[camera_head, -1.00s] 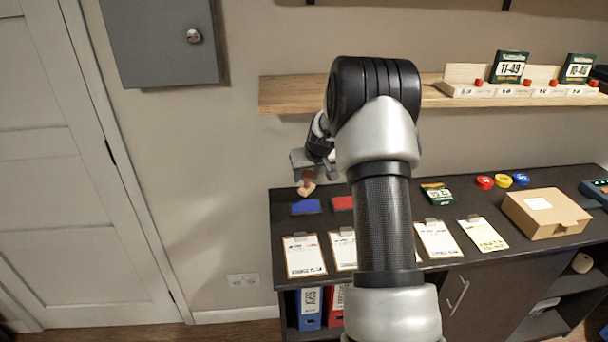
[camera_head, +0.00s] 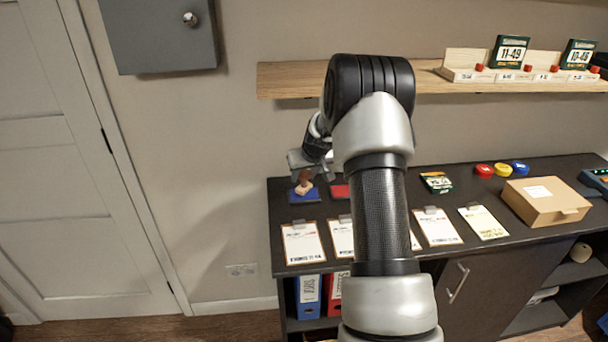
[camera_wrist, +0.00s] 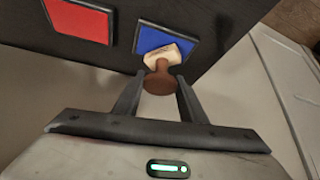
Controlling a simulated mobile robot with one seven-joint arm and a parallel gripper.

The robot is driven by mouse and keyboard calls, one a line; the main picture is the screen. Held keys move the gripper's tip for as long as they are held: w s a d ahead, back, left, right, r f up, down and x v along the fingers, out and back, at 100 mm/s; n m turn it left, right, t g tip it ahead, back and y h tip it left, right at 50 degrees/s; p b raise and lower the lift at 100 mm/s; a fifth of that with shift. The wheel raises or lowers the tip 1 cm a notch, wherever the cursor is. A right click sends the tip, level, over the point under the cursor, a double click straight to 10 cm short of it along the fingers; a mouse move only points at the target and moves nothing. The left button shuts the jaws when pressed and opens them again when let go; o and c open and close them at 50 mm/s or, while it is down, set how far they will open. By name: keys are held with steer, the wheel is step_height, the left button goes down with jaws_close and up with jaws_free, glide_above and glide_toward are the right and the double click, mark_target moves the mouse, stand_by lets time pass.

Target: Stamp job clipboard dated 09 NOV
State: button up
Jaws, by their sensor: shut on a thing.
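My gripper (camera_wrist: 158,88) is shut on a wooden stamp (camera_wrist: 159,78) with a brown knob and a pale base. The stamp (camera_head: 304,183) also shows in the head view, over the blue ink pad (camera_head: 305,196) at the counter's left back corner. The blue pad (camera_wrist: 165,39) lies behind the stamp's base in the wrist view; whether they touch I cannot tell. The red ink pad (camera_head: 339,191) is beside it. Several clipboards line the front: the leftmost (camera_head: 302,243), one partly behind my arm (camera_head: 341,238), one to the right (camera_head: 437,227) and a yellowish one (camera_head: 484,223). Their dates are too small to read.
A cardboard box (camera_head: 545,201) stands at the counter's right. Red, yellow and blue round items (camera_head: 502,169) and a dark green box (camera_head: 436,182) lie at the back. A wooden shelf (camera_head: 285,82) hangs above. My arm hides the counter's middle.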

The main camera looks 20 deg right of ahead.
steer(key=shift+f+b, duration=0.6)
steer(key=shift+b, duration=0.15)
stand_by(2.1)
steer(key=shift+r, duration=0.1)
